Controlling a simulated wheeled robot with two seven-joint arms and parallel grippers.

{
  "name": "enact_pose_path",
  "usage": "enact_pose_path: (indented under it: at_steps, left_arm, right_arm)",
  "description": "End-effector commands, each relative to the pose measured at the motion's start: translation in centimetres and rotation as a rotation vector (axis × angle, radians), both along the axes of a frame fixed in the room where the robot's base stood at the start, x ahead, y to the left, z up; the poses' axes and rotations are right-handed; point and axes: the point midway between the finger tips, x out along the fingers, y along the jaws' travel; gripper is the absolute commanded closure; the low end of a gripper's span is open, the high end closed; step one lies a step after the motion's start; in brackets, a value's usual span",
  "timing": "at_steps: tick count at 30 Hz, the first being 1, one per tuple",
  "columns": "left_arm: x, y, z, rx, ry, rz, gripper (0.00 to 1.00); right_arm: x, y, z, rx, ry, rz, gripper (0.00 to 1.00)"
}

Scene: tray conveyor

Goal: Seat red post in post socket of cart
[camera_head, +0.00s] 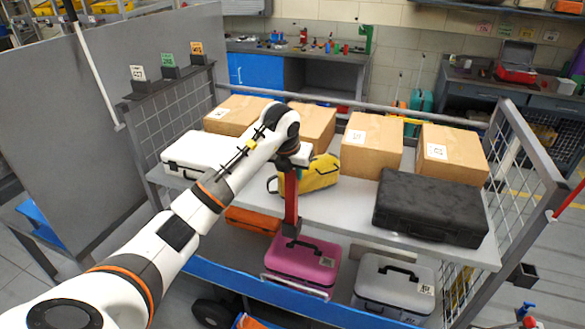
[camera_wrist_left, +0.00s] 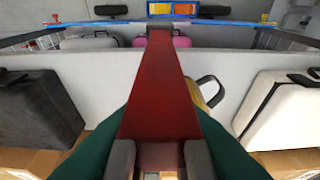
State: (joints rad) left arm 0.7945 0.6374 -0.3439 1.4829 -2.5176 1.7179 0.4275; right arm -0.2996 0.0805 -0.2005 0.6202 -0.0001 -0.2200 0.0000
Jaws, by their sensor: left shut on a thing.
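The red post (camera_head: 291,200) stands about upright in front of the cart's upper shelf (camera_head: 340,215). My left gripper (camera_head: 292,166) is shut on its upper end. A dark socket block (camera_head: 291,241) sits at the shelf's front edge, right at the post's lower end. The two meet in the head view, but I cannot tell how deep the post is in it. In the left wrist view the red post (camera_wrist_left: 160,90) runs from between the fingers (camera_wrist_left: 160,160) to the shelf's edge, where it hides most of the socket. My right gripper is not in view.
A yellow bag (camera_head: 322,174) lies just behind the post. A black case (camera_head: 430,207), a white case (camera_head: 200,152) and several cardboard boxes (camera_head: 372,145) fill the shelf. A pink case (camera_head: 303,263) and a grey case (camera_head: 393,285) are below. Mesh sides (camera_head: 530,180) bound the cart.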

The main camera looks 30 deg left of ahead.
Motion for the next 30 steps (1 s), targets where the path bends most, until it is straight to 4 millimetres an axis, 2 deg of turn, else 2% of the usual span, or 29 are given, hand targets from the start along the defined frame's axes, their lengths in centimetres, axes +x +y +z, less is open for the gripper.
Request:
enact_pose_path:
  at_steps: [11,12,15,26,30]
  left_arm:
    - [0.0,0.0,-0.4,0.001,-0.003,0.0,1.0]
    - [0.0,0.0,-0.4,0.0,-0.001,0.0,0.66]
    - [0.0,0.0,-0.4,0.0,-0.001,0.0,0.51]
    - [0.0,0.0,0.1,0.0,-0.002,0.0,0.51]
    - [-0.7,-0.1,1.9,0.001,-0.007,0.0,0.51]
  right_arm:
    - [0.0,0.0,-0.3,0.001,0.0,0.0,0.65]
    - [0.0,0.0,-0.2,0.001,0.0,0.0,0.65]
    - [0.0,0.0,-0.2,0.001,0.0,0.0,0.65]
    - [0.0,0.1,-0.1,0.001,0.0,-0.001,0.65]
    - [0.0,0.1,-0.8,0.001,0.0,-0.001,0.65]
